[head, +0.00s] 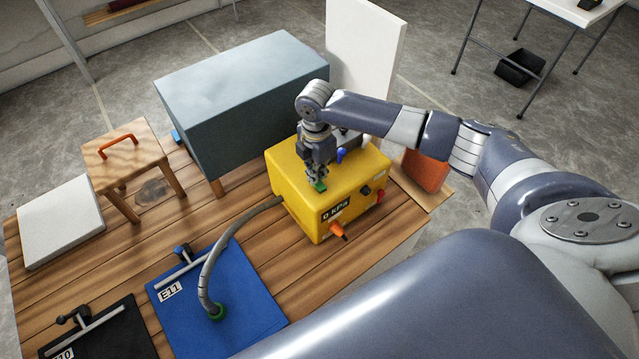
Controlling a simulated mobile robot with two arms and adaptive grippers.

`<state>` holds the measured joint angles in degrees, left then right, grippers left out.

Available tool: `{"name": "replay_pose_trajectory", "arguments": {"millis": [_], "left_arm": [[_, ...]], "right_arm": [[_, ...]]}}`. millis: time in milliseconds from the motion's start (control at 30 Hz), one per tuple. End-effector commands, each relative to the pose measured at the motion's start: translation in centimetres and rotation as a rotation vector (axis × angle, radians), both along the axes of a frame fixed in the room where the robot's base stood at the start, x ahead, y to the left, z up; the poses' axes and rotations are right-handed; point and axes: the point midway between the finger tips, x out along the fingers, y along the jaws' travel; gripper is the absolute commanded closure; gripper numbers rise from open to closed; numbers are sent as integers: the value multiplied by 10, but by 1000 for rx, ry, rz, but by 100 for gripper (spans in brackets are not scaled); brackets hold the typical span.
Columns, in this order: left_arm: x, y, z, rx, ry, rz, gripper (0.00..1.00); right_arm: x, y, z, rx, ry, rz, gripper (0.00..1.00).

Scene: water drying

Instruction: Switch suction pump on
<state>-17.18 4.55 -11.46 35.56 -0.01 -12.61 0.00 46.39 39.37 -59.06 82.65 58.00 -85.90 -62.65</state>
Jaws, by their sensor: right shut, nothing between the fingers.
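The yellow suction pump (345,195) stands on the wooden table, with a display reading "0 kPa" (337,212) on its front. A green button (319,187) shows on its top near the front edge. My right gripper (316,183) points down over the pump, shut and empty, with its fingertips at or just above the green button. I cannot tell whether they touch it. A grey hose (222,240) runs from the pump's left side to a blue plate (250,305) marked E11. An orange part (338,230) sticks out of the pump's front. My left gripper is not in view.
A large grey-blue block (240,95) stands behind the pump, with a white panel (365,50) beyond it. A small wooden stool (125,160), a white slab (60,222) and a black plate (105,335) lie to the left. An orange-brown block (426,170) sits right of the pump.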

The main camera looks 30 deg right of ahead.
Motion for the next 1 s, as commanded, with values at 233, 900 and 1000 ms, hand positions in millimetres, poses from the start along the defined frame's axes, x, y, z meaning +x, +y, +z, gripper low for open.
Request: {"name": "replay_pose_trajectory", "arguments": {"millis": [233, 900, 1000], "left_arm": [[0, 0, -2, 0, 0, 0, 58], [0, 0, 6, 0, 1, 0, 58], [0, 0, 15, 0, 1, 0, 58]], "right_arm": [[0, 0, -6, 0, 0, 0, 100], [-1, 0, -5, -1, 4, 1, 100], [-1, 0, 4, 0, 3, 1, 100]]}}
